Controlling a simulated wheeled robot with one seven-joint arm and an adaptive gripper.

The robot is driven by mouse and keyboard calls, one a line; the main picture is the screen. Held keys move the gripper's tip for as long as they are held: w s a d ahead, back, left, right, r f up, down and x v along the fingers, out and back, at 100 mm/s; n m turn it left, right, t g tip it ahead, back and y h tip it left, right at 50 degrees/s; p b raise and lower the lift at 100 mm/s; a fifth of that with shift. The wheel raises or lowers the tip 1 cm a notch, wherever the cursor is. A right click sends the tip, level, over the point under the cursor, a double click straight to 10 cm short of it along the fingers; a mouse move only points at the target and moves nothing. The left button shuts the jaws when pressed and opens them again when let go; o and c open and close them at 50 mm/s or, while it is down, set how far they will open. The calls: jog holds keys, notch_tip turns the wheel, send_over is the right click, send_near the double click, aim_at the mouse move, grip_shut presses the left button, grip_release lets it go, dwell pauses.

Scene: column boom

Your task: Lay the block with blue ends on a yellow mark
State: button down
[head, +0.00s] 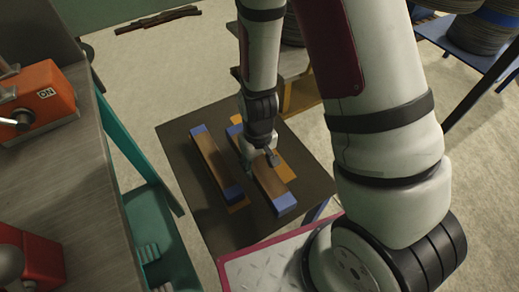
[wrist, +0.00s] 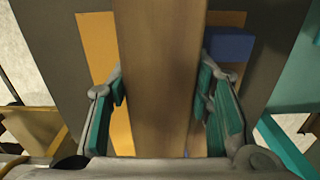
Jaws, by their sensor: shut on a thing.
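A long brown block with blue ends (head: 268,180) is between the fingers of my gripper (head: 260,161), which is shut on it near its middle. In the wrist view the held block (wrist: 160,60) runs up the picture between the green finger pads. A yellow mark (head: 281,165) shows along the right side of the held block, partly hidden under it; it shows at the left in the wrist view (wrist: 98,45). I cannot tell whether the block touches the table.
The dark table (head: 185,160) has bare room left of the second block. A grey bench (head: 75,150) with a red-orange machine (head: 40,95) and a teal frame (head: 150,215) stand to the left. A blue-edged rack (head: 470,55) stands at the upper right.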

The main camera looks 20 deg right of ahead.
jog(key=shift+s+f+b, duration=0.25)
jog(key=shift+f+b, duration=0.2)
jog(key=shift+f, duration=0.25)
jog(key=shift+s+f+b, duration=0.25)
jog(key=shift+f+b, duration=0.2)
jog(key=shift+f, duration=0.2)
jog(key=w+d+b, duration=0.1)
jog(key=w+d, duration=0.1)
jog(key=w, duration=0.3)
jog(key=w+d+f+b, duration=0.1)
jog(key=w, duration=0.4)
jog(key=w+d+b, duration=0.1)
jog(key=w+d, duration=0.1)
jog(key=w, duration=0.3)
jog(key=shift+d+f+b, duration=0.25)
jog(key=shift+d+b, duration=0.05)
jog(key=shift+d, duration=0.05)
notch_tip(320, 180, down, 4)
jog(key=shift+s+r+b, duration=0.1)
jog(key=shift+r+b, duration=0.1)
jog(key=shift+b, duration=0.7)
jog(key=shift+r, duration=0.1)
jog(key=c, duration=0.8)
grip_release()
